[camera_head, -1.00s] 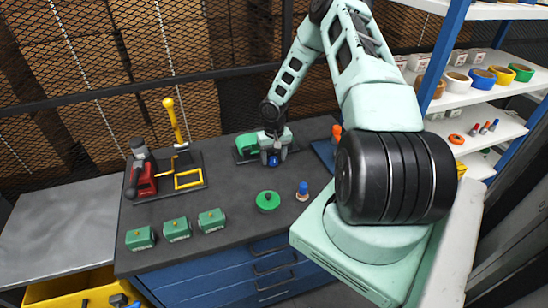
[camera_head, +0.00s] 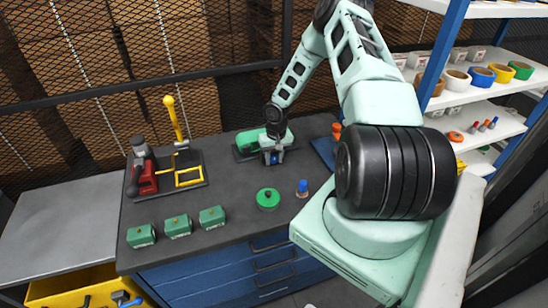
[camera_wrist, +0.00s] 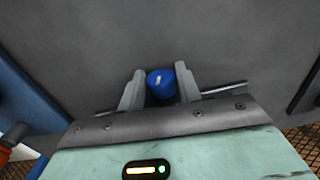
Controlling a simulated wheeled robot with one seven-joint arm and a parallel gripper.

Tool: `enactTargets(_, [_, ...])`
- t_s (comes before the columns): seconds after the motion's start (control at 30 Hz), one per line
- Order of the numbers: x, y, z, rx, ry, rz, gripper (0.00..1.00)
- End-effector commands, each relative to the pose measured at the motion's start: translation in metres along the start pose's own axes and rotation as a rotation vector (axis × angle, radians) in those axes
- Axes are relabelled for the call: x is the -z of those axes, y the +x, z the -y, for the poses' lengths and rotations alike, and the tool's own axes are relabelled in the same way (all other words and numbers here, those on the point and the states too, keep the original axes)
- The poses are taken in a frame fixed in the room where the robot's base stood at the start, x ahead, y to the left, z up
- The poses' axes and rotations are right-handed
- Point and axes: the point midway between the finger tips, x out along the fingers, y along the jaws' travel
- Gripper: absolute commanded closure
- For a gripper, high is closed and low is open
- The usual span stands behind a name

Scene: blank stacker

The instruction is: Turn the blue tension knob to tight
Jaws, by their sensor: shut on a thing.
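The blue tension knob (camera_wrist: 160,85) sits between the two fingers of my gripper (camera_wrist: 158,92) in the wrist view, and the fingers are shut on its sides. A short white mark shows on the knob's face. In the head view my gripper (camera_head: 272,157) is at the front of the green machine (camera_head: 247,142) near the back of the bench, and only a little of the blue knob shows there. I cannot tell which label the white mark points to.
On the dark bench (camera_head: 240,226) stand a red tool (camera_head: 146,172), a yellow-handled press (camera_head: 178,125), several green blocks (camera_head: 178,226), a round green piece (camera_head: 268,199) and a small blue-topped piece (camera_head: 302,188). Shelves with coloured rolls (camera_head: 482,76) stand at the right.

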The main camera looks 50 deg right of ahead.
Motion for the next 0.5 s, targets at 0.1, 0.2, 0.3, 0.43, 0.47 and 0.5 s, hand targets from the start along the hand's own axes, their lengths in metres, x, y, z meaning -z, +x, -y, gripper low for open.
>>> enactTargets(0.1, [-0.0014, -0.0004, -0.0036, 0.086, 0.010, 0.003, 0.89])
enactTargets(0.2, [-0.0012, 0.0012, -0.0047, 0.163, 0.011, 0.003, 0.89])
enactTargets(0.3, [-0.0013, 0.0032, -0.0058, 0.236, 0.011, 0.002, 0.89])
enactTargets(0.43, [-0.0009, 0.0037, -0.0066, 0.307, 0.008, 0.001, 0.89])
enactTargets(0.47, [-0.0006, 0.0032, -0.0066, 0.319, 0.008, 0.000, 0.89])
enactTargets(0.5, [-0.0001, 0.0024, -0.0062, 0.330, 0.005, -0.002, 0.89])
